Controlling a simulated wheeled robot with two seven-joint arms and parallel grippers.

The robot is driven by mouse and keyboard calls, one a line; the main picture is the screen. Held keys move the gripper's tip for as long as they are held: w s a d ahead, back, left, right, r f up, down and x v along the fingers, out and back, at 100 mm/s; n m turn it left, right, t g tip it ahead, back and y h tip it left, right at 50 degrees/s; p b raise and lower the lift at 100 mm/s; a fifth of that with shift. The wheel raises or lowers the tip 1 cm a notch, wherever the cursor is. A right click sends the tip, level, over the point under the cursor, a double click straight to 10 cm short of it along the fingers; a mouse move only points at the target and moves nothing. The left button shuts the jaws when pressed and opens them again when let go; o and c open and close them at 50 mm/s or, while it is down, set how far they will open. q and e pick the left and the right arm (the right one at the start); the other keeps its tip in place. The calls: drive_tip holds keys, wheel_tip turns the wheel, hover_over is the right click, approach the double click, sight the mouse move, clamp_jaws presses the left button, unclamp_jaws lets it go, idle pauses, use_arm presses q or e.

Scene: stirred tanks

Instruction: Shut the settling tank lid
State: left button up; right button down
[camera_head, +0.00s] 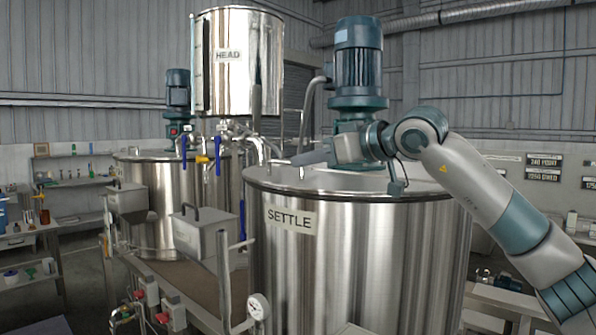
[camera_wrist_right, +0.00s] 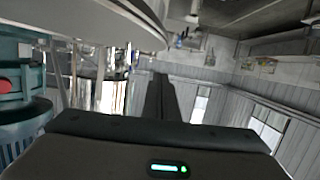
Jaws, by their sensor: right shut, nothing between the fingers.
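The settling tank (camera_head: 345,255) is a large shiny steel cylinder with a SETTLE label, at the centre right of the head view. Its top cover (camera_head: 290,180) looks flat and level at the rim. I cannot make out a separate raised lid, and part of the top is hidden behind my arm and the motor. My left gripper is out of view.
The HEAD tank (camera_head: 238,65) stands high behind, with pipes and blue valves below it. Another steel tank (camera_head: 145,215) stands at the left. A grey box (camera_head: 197,232) and a pressure gauge (camera_head: 258,307) sit by the settling tank. The motor is close to my right arm.

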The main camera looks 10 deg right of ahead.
drive_tip(key=v, duration=0.8)
drive_tip(key=shift+s+b, duration=0.3)
drive_tip(key=shift+b, duration=0.05)
drive_tip(key=shift+s+r, duration=0.1)
drive_tip(key=shift+r, duration=0.1)
drive_tip(key=shift+a+f, duration=0.1)
drive_tip(key=shift+f, duration=0.05)
